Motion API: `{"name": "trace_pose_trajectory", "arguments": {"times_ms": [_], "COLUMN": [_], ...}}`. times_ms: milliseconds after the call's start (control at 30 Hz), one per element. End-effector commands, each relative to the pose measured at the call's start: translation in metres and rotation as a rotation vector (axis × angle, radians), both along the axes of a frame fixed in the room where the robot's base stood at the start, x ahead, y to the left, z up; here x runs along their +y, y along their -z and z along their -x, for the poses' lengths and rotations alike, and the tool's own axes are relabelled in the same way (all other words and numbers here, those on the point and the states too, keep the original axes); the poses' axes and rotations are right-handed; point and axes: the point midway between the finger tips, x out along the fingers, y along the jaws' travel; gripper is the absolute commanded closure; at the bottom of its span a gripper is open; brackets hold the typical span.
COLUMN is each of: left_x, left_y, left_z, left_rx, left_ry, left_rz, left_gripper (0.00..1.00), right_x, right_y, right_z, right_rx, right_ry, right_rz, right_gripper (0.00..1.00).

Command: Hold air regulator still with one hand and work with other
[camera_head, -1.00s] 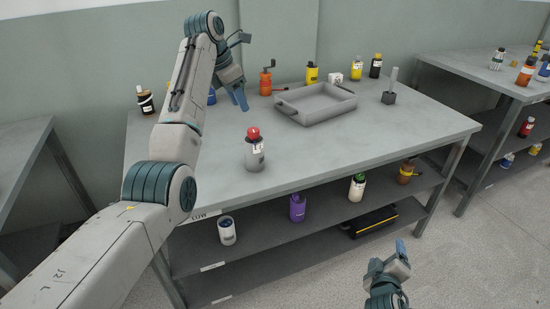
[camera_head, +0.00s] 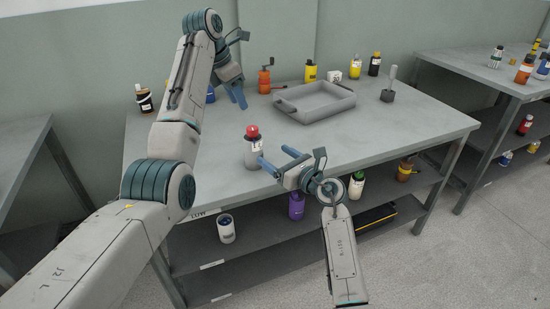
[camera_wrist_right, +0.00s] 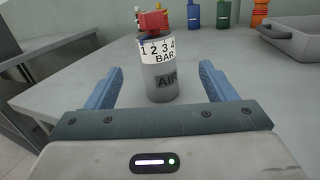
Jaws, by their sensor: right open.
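The air regulator (camera_head: 252,154), a grey cylinder with a red knob, stands upright near the front of the bench. In the right wrist view the regulator (camera_wrist_right: 160,75) shows a "1 2 3 4 BAR" band and the word AIR. My right gripper (camera_head: 274,155) is open at the bench's front edge, its blue fingers pointing at the regulator. In the wrist view the regulator appears between the two fingers, with a gap on each side. My left gripper (camera_head: 238,94) is raised behind the regulator, fingers down. Its fingers overlap, so their opening is unclear.
A grey tray (camera_head: 320,118) sits mid-bench. Bottles stand on the lower shelf (camera_head: 265,240). Bench around the regulator is clear.

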Motion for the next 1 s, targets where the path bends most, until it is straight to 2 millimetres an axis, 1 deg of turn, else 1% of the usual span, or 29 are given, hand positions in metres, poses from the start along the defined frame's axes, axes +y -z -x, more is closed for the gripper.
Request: {"name": "trace_pose_trajectory", "arguments": {"times_ms": [100,267,600,700,800,1000], "left_x": [0.000,0.000,0.000,0.000,0.000,0.000], "left_y": [0.000,0.000,0.000,0.000,0.000,0.000], "left_z": [0.000,0.000,0.000,0.000,0.000,0.000], "left_rx": [0.000,0.000,0.000,0.000,0.000,0.000], "left_ry": [0.000,0.000,0.000,0.000,0.000,0.000], "left_rz": [0.000,0.000,0.000,0.000,0.000,0.000], "left_gripper": [0.64,0.64,0.64,0.64,0.64,0.64], "right_x": [0.007,0.018,0.057,0.066,0.072,0.077], "right_y": [0.002,0.003,0.002,0.003,0.003,0.003], "right_z": [-0.005,-0.015,-0.062,-0.072,-0.080,-0.086], "right_rx": [0.001,0.003,0.003,0.004,0.002,0.002], "right_ry": [-0.023,-0.028,-0.028,-0.027,-0.027,-0.026], "right_rz": [0.064,0.078,0.073,0.076,0.075,0.074], "right_gripper": [0.23,0.23,0.23,0.23,0.23,0.23]}}
